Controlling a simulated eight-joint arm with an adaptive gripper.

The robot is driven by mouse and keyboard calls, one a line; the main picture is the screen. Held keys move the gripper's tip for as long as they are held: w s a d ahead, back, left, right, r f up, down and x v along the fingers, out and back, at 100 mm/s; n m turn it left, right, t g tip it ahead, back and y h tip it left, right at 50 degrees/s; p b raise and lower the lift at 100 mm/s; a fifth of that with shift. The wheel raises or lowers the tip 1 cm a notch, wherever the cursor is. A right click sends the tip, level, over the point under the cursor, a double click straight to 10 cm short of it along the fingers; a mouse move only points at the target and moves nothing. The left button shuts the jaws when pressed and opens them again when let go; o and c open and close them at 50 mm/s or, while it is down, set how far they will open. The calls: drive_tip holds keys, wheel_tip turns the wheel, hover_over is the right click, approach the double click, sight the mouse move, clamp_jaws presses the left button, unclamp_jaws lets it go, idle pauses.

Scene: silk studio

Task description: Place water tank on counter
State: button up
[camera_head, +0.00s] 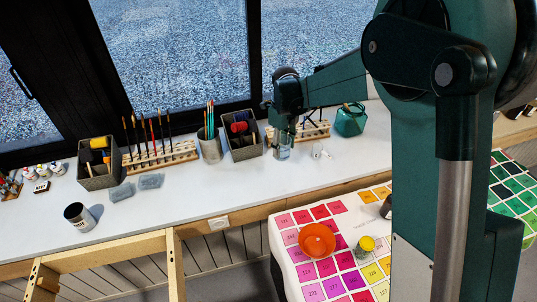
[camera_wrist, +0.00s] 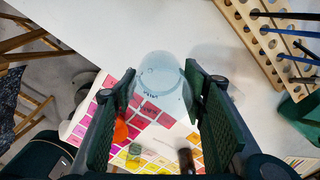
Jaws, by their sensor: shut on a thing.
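The water tank (camera_head: 283,151) is a clear, pale blue round vessel. My gripper (camera_head: 283,136) is shut on it and points down over the white counter (camera_head: 225,180). In the wrist view the tank (camera_wrist: 160,75) sits between the two dark green finger pads, near the fingertips, with lettering on its side. In the head view the fingers hide part of it. I cannot tell whether its bottom touches the counter.
A brush rack (camera_head: 316,131) and a teal jar (camera_head: 350,120) stand close to the tank. A divided caddy (camera_head: 243,138) and a brush cup (camera_head: 209,146) stand to its left. The counter's front is mostly clear. A colour chart (camera_head: 285,240) with an orange bowl (camera_head: 317,241) lies in front.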

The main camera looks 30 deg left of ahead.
drive_tip(key=shift+f, duration=0.1)
hover_over(281, 172)
drive_tip(key=shift+f, duration=3.05)
drive_tip(key=shift+f, duration=0.1)
drive_tip(key=shift+f, duration=1.75)
drive_tip(key=shift+f+b, duration=0.2)
drive_tip(key=shift+b, duration=0.1)
drive_tip(key=o, duration=0.9)
drive_tip(key=shift+o, duration=0.2)
drive_tip(key=shift+r, duration=0.2)
wheel_tip(281, 172, up, 12)
drive_tip(key=shift+p, duration=0.35)
